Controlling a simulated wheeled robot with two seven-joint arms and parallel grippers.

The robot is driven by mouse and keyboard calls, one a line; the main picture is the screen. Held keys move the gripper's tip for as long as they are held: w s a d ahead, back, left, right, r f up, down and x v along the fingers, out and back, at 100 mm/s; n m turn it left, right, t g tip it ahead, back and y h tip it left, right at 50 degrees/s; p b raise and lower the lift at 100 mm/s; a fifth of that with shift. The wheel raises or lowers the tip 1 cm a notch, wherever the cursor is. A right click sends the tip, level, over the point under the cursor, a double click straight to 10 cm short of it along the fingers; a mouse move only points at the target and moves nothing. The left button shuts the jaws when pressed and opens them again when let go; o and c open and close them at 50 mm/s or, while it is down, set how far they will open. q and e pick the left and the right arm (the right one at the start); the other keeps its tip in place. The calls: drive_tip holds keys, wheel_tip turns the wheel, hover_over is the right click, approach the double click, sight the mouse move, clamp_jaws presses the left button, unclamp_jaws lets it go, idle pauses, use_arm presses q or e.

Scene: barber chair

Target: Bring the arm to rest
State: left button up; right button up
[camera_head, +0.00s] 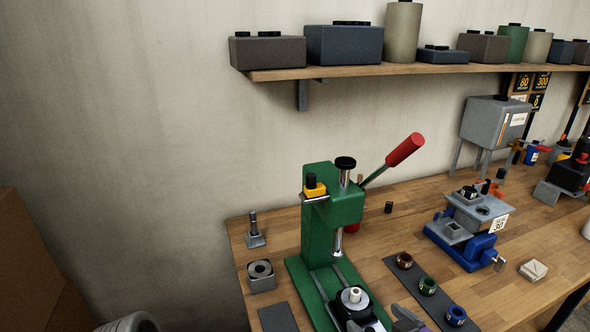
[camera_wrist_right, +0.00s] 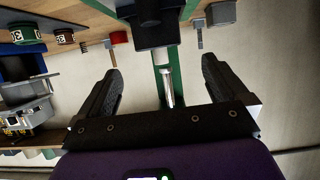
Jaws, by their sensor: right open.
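My right gripper (camera_head: 408,318) shows only in part at the bottom edge of the head view, just right of the foot of the green press (camera_head: 335,210). In the right wrist view my right gripper (camera_wrist_right: 160,75) has its two black fingers wide apart with nothing held between them. The press column and a metal rod show beyond the gap between the fingers. The press has a red-handled lever (camera_head: 404,150) raised to the right. A black round holder with a pale piece (camera_head: 355,296) sits on its base. My left gripper is out of view.
The wooden bench (camera_head: 390,255) also bears a blue vise fixture (camera_head: 466,245), a dark strip with three coloured rings (camera_head: 428,286), a grey block with a ring (camera_head: 261,276) and a small white box (camera_head: 533,270). A shelf (camera_head: 420,71) with containers hangs above.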

sight(358, 305)
drive_tip(key=p+x, duration=0.2)
drive_tip(key=x, duration=0.1)
drive_tip(key=shift+w, duration=0.15)
drive_tip(key=b+x, duration=0.1)
drive_tip(key=x, duration=0.2)
drive_tip(key=b+x, duration=0.2)
drive_tip(key=x, duration=0.2)
drive_tip(key=shift+d+f, duration=0.1)
drive_tip(key=shift+f, duration=0.35)
wheel_tip(358, 305, up, 11)
drive_tip(key=p, duration=0.5)
drive_tip(key=shift+r, duration=0.15)
drive_tip(key=p+x, duration=0.2)
drive_tip(key=p, duration=0.3)
drive_tip(key=shift+f, duration=0.2)
drive_tip(key=p, duration=0.1)
drive_tip(key=f+m+h+p, duration=0.1)
drive_tip(key=p, duration=0.1)
drive_tip(key=f+p, duration=0.1)
drive_tip(key=p, duration=0.1)
drive_tip(key=shift+w+d+h, duration=0.3)
drive_tip(key=shift+w+d, duration=0.05)
drive_tip(key=shift+w, duration=0.05)
drive_tip(key=shift+d+f+m+t+h+p, duration=0.35)
drive_tip(key=shift+f+m+p, duration=0.15)
drive_tip(key=shift+p, duration=0.5)
drive_tip(key=shift+s+d+f, duration=0.1)
drive_tip(key=shift+d+f, duration=0.05)
drive_tip(key=shift+f, duration=0.05)
